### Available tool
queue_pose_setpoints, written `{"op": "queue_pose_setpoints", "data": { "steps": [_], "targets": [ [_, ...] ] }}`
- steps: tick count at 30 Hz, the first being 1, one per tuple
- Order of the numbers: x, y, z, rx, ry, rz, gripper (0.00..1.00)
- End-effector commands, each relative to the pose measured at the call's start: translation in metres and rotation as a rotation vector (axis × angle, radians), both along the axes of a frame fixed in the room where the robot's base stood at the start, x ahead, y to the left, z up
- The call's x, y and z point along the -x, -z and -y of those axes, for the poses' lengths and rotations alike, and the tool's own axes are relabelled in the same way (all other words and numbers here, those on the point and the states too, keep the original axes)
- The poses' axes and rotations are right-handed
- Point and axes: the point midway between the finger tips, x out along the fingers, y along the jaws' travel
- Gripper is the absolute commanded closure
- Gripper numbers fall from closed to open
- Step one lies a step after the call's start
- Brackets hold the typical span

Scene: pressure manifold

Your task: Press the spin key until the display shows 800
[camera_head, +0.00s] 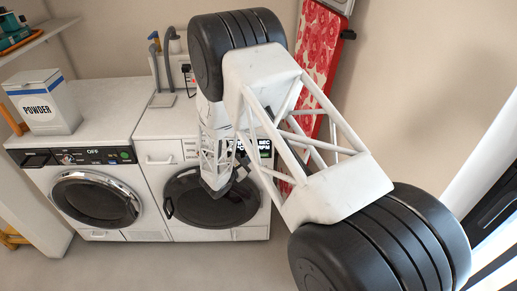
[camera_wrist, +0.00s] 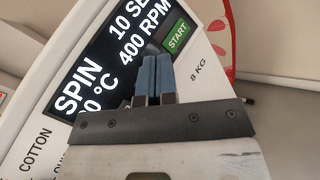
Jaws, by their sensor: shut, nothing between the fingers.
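The black display (camera_wrist: 110,62) of the right-hand washing machine (camera_head: 157,205) fills much of the wrist view, tilted. Its white text reads SPIN, "10 SE", a partly hidden "0 °C" and 400 RPM. A green START key (camera_wrist: 177,36) is at its upper right end. My gripper (camera_wrist: 152,62) is shut and empty, its blue-grey fingertips overlapping the display's lower edge below 400 RPM. I cannot tell whether they touch the panel. No separate spin key can be made out. In the head view the display (camera_head: 265,147) is partly hidden by my arm.
A second machine (camera_head: 95,200) stands at the left, its display reading OFF. A POWDER box (camera_head: 42,103) sits on top of it. A red floral ironing board (camera_head: 318,50) leans against the wall behind. The floor in front is clear.

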Motion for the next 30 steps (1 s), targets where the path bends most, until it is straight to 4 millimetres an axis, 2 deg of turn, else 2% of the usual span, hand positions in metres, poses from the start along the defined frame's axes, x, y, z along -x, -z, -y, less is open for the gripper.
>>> {"op": "queue_pose_setpoints", "data": {
  "steps": [30],
  "targets": [
    [-0.0088,0.0021,-0.0004,0.0,0.0,0.0,1.0]
  ]
}}
